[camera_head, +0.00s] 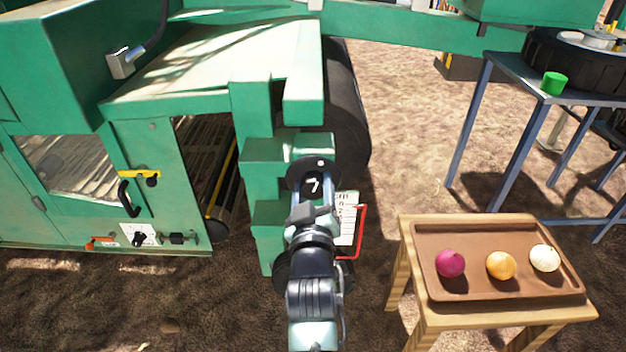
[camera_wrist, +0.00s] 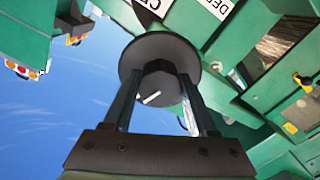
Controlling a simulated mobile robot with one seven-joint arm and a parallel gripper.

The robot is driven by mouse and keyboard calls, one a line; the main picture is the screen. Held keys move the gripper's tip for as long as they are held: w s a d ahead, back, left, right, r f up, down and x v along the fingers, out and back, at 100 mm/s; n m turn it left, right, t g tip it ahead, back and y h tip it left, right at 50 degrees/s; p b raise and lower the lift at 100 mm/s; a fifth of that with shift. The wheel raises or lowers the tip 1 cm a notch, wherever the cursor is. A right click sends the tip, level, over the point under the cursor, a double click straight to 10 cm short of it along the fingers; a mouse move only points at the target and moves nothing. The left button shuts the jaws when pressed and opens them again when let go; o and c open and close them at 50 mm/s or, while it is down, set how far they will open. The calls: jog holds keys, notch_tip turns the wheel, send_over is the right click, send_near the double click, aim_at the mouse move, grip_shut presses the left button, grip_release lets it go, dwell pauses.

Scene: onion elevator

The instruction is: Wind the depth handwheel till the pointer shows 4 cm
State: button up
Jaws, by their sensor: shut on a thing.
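The depth handwheel (camera_head: 314,168) is a dark round disc on the green machine's post, with a pale mark on its face. In the wrist view the handwheel (camera_wrist: 160,48) fills the middle, its hub between my fingers. My gripper (camera_head: 309,200) reaches it from the near side and is shut on the hub; the gripper also shows in the wrist view (camera_wrist: 160,84). A white scale plate (camera_head: 347,218) with dark marks stands just right of my wrist, partly hidden. A red bent bar (camera_head: 361,232) runs beside it. I cannot read the pointer's value.
A wooden stand (camera_head: 420,308) at the right carries a brown tray (camera_head: 500,231) with a purple, an orange and a white onion. A blue-legged table (camera_head: 508,155) stands behind it. A black tyre (camera_head: 347,110) is close behind the post. Bare ground lies between.

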jog(key=m+p, duration=0.1)
jog(key=m, duration=0.2)
jog(key=shift+m, duration=0.4)
jog(key=m+p, duration=0.2)
jog(key=m, duration=0.2)
jog(key=shift+m, duration=0.3)
jog(key=m+p, duration=0.2)
jog(key=m, duration=0.1)
jog(key=shift+m, duration=0.3)
jog(key=shift+m+p, duration=0.9)
jog(key=shift+m, duration=1.1)
jog(key=o, duration=1.4)
jog(key=shift+c, duration=0.2)
